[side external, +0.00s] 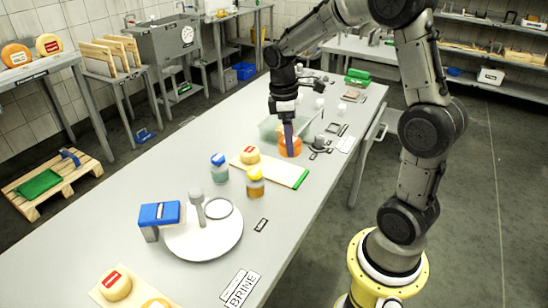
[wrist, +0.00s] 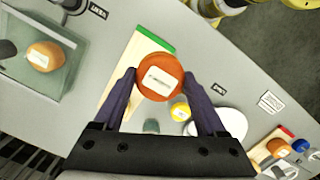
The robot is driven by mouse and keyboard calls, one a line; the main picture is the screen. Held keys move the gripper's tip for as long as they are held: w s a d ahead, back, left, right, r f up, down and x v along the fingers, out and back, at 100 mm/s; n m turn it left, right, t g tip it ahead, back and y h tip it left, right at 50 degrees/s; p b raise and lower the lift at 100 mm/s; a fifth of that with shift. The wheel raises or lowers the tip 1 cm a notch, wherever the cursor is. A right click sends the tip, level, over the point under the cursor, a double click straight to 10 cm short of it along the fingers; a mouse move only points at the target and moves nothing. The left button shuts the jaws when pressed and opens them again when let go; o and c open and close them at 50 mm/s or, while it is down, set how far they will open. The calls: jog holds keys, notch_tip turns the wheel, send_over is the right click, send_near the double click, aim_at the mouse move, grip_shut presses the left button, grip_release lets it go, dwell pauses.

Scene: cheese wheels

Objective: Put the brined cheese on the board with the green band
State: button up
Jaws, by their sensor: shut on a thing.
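My gripper (side external: 288,135) is shut on an orange cheese wheel (side external: 290,150). In the wrist view the held wheel (wrist: 158,90) shows a white label between the two fingertips (wrist: 158,78); its print is too small to read. The pale board (side external: 272,174) with the green band (side external: 300,180) lies on the table, left of and nearer than the held wheel in the side view. A yellow cheese with a red label (side external: 249,155) sits on its far part. In the wrist view the held wheel overlaps the board (wrist: 138,48); its height above it is unclear.
A clear tank (wrist: 60,88) holds another labelled orange wheel (wrist: 45,56). Jars with blue (side external: 218,160) and yellow (side external: 255,174) lids stand beside the board. A white round plate (side external: 205,240) and a blue-topped block (side external: 160,214) are nearer. A BRINE sign (side external: 240,288) lies in front.

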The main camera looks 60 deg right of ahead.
jog(key=w+f, duration=0.2)
jog(key=w+d+f, duration=0.1)
jog(key=f, duration=0.1)
jog(key=w+d+f, duration=0.1)
jog(key=w+f, duration=0.1)
jog(key=shift+w+d+f, duration=0.15)
jog(key=shift+w+d, duration=0.05)
jog(key=shift+w, duration=0.15)
jog(key=shift+f, duration=1.6)
jog(key=o, duration=1.4)
jog(key=shift+f, duration=0.15)
